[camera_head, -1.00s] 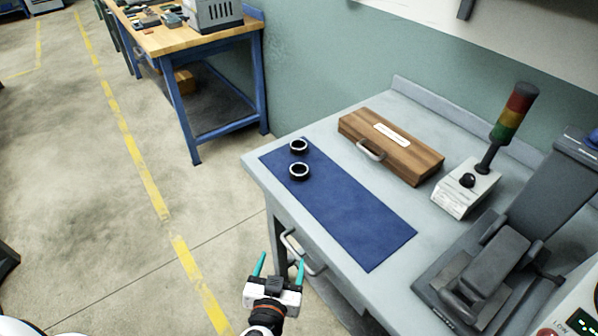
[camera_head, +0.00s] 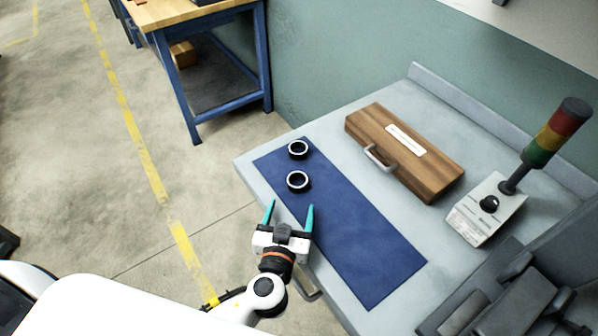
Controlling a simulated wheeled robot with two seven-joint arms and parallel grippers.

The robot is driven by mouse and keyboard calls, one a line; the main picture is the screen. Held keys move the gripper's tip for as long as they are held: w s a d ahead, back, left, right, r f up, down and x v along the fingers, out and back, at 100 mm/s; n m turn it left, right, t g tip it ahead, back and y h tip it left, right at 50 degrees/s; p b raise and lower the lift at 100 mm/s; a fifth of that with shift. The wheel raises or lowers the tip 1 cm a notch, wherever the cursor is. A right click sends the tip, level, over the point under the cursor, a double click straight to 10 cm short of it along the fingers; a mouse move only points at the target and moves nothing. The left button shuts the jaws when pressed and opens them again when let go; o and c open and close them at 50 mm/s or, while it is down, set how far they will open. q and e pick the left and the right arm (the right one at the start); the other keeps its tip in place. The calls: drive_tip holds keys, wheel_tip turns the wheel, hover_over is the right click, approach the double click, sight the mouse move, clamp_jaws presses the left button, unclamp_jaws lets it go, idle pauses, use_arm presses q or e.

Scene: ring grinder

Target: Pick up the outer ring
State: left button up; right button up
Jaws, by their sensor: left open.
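Two dark rings with pale rims lie on the blue mat (camera_head: 350,235) at its far left end. The far ring (camera_head: 298,157) and the near ring (camera_head: 298,189) are apart; which one is the outer ring I cannot tell for sure. My left gripper (camera_head: 290,212) has teal fingers spread open and empty. It appears over the table's left edge, just below the near ring in the picture, with its fingers pointing toward it. My right gripper is not in view.
A wooden case (camera_head: 405,165) with a handle lies behind the mat. A control box (camera_head: 487,208) with a signal light (camera_head: 552,135) stands to the right. Dark machinery (camera_head: 505,305) fills the near right of the grey table (camera_head: 262,185). A wooden-topped workbench (camera_head: 185,12) stands at back left.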

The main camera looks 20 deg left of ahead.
sight(295, 189)
use_arm(q)
drive_tip(key=x, duration=0.1)
drive_tip(key=p+x, duration=0.1)
drive_tip(key=x, duration=0.1)
drive_tip(key=shift+w+r, duration=0.2)
drive_tip(key=shift+w, duration=0.15)
drive_tip(key=shift+w+f, duration=0.15)
drive_tip(key=shift+w, duration=0.1)
drive_tip(key=shift+w+a+p, duration=0.1)
drive_tip(key=shift+w+p, duration=0.25)
drive_tip(key=shift+p, duration=0.1)
drive_tip(key=shift+w+a+r+p, duration=0.15)
drive_tip(key=shift+w+r+p, duration=0.05)
drive_tip(key=shift+w+p, duration=0.4)
drive_tip(key=shift+w+a+r+p, duration=0.1)
drive_tip(key=shift+w+r+p, duration=0.15)
drive_tip(key=shift+w+p, duration=0.3)
drive_tip(key=shift+f+x, duration=0.25)
drive_tip(key=shift+x, duration=0.75)
drive_tip(key=shift+w+f, duration=0.15)
drive_tip(key=shift+w, duration=0.05)
drive_tip(key=shift+s, duration=0.1)
drive_tip(key=c, duration=1)
drive_tip(key=shift+c, duration=0.6)
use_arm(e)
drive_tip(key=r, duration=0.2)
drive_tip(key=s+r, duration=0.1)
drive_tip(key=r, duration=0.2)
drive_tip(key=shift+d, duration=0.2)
